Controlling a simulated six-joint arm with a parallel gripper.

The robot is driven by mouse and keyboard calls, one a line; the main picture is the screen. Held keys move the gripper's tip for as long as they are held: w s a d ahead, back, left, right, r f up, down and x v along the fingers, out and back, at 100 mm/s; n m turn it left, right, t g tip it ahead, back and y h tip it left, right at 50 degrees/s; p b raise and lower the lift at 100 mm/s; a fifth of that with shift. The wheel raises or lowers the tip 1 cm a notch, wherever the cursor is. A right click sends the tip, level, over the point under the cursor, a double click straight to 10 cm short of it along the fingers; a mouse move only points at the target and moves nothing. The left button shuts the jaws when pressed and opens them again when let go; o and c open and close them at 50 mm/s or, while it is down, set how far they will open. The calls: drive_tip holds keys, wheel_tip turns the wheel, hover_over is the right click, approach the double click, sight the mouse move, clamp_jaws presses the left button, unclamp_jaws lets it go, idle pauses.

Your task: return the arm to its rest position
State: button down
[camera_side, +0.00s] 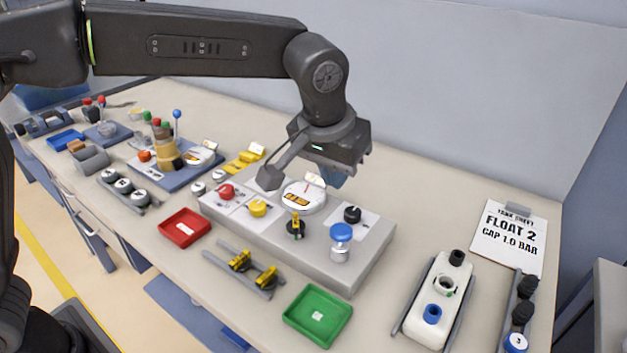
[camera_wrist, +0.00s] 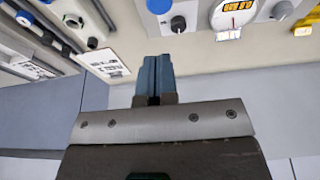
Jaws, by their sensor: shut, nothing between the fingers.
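My arm reaches in from the upper left in the side view, with my gripper (camera_side: 334,181) above the grey control panel (camera_side: 330,268). The blue fingers show small below the wrist, partly hidden by it. In the wrist view my gripper (camera_wrist: 153,62) has its two blue fingers together with nothing between them. The fingers look clear of the panel and its parts.
A white tank (camera_side: 437,298) stands right, near the task sheet (camera_side: 509,238). Red (camera_side: 185,228) and green (camera_side: 317,315) trays lie in front. A wall (camera_side: 480,80) stands behind.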

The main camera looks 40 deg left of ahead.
drive_tip(key=s+a+r, duration=0.3)
drive_tip(key=s+a, duration=0.2)
drive_tip(key=a, duration=0.3)
drive_tip(key=s+a+f+t, duration=0.1)
drive_tip(key=s+a+f, duration=0.1)
drive_tip(key=s+a, duration=0.4)
drive_tip(key=s+a+f+t, duration=0.1)
drive_tip(key=s+a+f, duration=0.1)
drive_tip(key=s+a, duration=0.4)
drive_tip(key=s, duration=0.5)
drive_tip(key=shift+a+f, duration=0.3)
drive_tip(key=shift+a, duration=0.1)
